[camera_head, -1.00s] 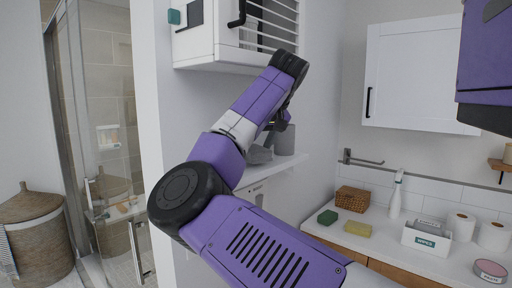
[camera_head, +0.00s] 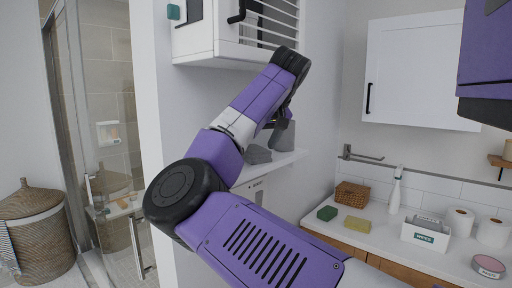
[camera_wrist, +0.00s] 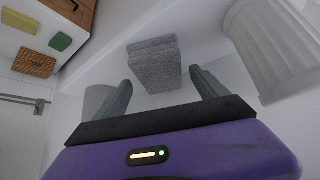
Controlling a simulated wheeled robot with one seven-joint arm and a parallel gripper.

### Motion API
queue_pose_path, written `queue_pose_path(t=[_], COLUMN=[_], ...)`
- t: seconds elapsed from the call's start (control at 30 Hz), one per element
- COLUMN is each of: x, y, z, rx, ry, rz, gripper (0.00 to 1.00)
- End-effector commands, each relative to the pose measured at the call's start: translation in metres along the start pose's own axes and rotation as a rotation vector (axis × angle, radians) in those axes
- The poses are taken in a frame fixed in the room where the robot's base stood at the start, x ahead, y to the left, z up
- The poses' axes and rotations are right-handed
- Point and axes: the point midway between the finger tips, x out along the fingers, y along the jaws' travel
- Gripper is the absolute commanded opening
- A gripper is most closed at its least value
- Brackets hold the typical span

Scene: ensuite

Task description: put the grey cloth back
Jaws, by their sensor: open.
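The grey cloth (camera_head: 257,154) lies as a folded, bunched block on the narrow white shelf (camera_head: 285,161) in the head view. In the wrist view the cloth (camera_wrist: 154,63) shows rough and grey, beyond and between the fingertips. My gripper (camera_wrist: 163,88) is open, with a finger on either side and nothing held; clear space shows between each finger and the cloth. In the head view my gripper (camera_head: 275,122) is above the shelf, partly hidden by my own wrist.
A grey cylindrical container (camera_head: 284,136) stands on the shelf right beside the cloth. A ribbed pale container (camera_wrist: 277,45) is close to the right finger in the wrist view. A white rack cabinet (camera_head: 238,48) hangs above. The counter holds a basket (camera_head: 352,196) and sponges (camera_head: 357,224).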

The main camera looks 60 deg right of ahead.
Motion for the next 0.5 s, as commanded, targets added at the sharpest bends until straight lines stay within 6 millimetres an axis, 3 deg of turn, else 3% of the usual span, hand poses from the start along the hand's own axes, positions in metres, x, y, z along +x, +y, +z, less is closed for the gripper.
queue_pose_path(t=[0.3,0.5], x=[-0.064,-0.094], y=[0.0,-0.001], z=[0.0,-0.001], rx=[0.0,0.0], ry=[0.005,0.004], rz=[-0.002,-0.003], gripper=[0.83,0.83])
